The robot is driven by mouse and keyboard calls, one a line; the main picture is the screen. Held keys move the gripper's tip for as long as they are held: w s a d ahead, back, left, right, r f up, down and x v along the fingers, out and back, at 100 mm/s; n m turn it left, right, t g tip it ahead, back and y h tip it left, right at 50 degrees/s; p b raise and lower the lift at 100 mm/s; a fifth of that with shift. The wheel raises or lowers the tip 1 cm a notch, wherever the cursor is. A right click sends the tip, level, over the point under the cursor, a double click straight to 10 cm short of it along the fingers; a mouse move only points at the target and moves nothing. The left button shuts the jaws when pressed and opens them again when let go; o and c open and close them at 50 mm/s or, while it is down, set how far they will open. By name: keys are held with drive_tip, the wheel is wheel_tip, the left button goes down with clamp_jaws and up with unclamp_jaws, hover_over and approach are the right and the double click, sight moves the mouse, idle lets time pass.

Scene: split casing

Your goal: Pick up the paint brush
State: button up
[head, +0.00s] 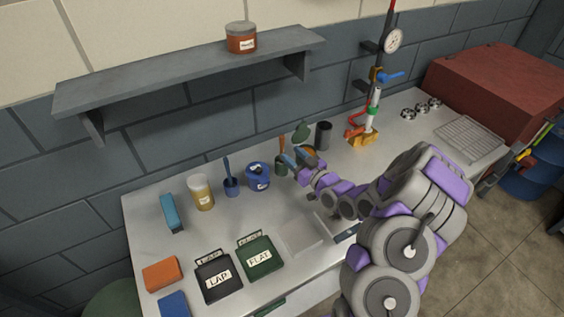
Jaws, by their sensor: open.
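Two brush-like handles stand upright in small cups on the workbench. One is a blue handle (227,166) in a blue cup (232,187). The other is a reddish-brown handle (282,143) in a dark green cup (281,165). No bristles show clearly, so I cannot tell which is the paint brush. My gripper (293,158) is open, just right of the green cup and close to it. Its fingertips are small in the view, and I cannot tell whether they touch anything.
The workbench (146,226) holds a yellowish jar (202,192), a blue pot (257,177), a black cylinder (323,135) and an orange block (161,274). LAP (218,278) and FLAT (259,258) boxes sit in front. A shelf (170,75) overhangs the back. The front middle is fairly clear.

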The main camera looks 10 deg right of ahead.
sight(283, 150)
drive_tip(key=shift+a+b+x, duration=0.25)
drive_tip(key=shift+b+x, duration=0.55)
drive_tip(key=shift+x, duration=2.3)
drive_tip(key=shift+w+a, duration=0.2)
drive_tip(key=shift+w, duration=0.3)
drive_tip(key=shift+c, duration=0.3)
clamp_jaws()
